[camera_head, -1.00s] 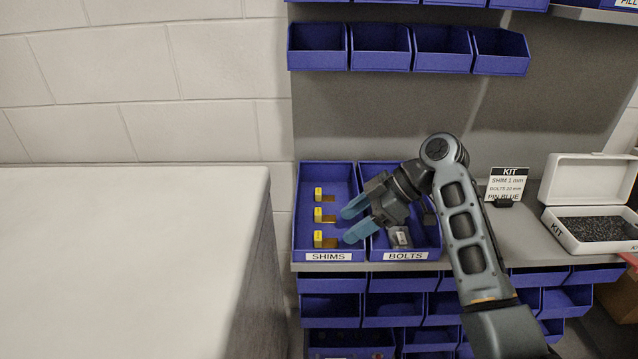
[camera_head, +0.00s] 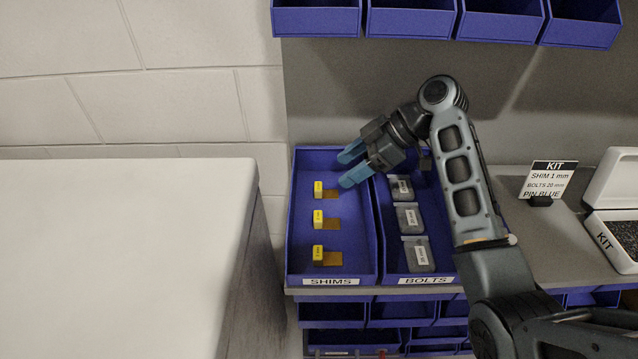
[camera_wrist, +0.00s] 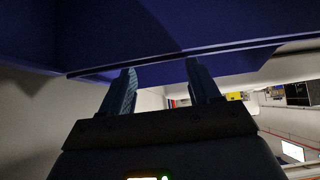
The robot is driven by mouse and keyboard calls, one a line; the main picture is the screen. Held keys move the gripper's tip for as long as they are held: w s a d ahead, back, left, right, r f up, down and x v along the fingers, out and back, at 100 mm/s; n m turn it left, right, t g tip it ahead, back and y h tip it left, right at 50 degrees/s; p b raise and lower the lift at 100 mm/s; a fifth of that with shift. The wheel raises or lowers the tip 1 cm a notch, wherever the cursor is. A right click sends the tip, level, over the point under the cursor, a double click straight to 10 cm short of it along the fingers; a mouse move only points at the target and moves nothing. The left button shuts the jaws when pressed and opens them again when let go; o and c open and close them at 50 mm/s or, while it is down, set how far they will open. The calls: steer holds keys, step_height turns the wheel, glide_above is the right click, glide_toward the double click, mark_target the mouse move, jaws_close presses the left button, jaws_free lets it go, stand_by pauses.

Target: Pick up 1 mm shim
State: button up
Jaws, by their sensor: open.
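Three shims with yellow tags and brownish plates lie in a column in the blue shims bin (camera_head: 300,262): a back shim (camera_head: 331,194), a middle shim (camera_head: 330,224) and a front shim (camera_head: 331,258). The tag prints are too small to read surely, so I cannot tell which is 1 mm. My gripper (camera_head: 350,167) is open and empty, with blue fingers pointing left over the back of the shims bin, behind and right of the back shim. In the wrist view the two fingers (camera_wrist: 160,88) stand apart with blue bin surfaces beyond them; no shim shows there.
The bolts bin (camera_head: 436,262) with several grey packs stands right of the shims bin. A kit card (camera_head: 550,180) reads shim 1 mm, bolts 20 mm, pin blue. An open kit case (camera_head: 604,240) is at the far right. Blue bins (camera_head: 410,20) hang above. A white surface (camera_head: 110,240) lies left.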

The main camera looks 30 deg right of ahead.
mark_target(327, 194)
steer(key=p+x, duration=0.1)
steer(key=x, duration=0.5)
steer(key=shift+a+f, duration=0.25)
steer(key=shift+f, duration=0.05)
steer(key=c, duration=1.1)
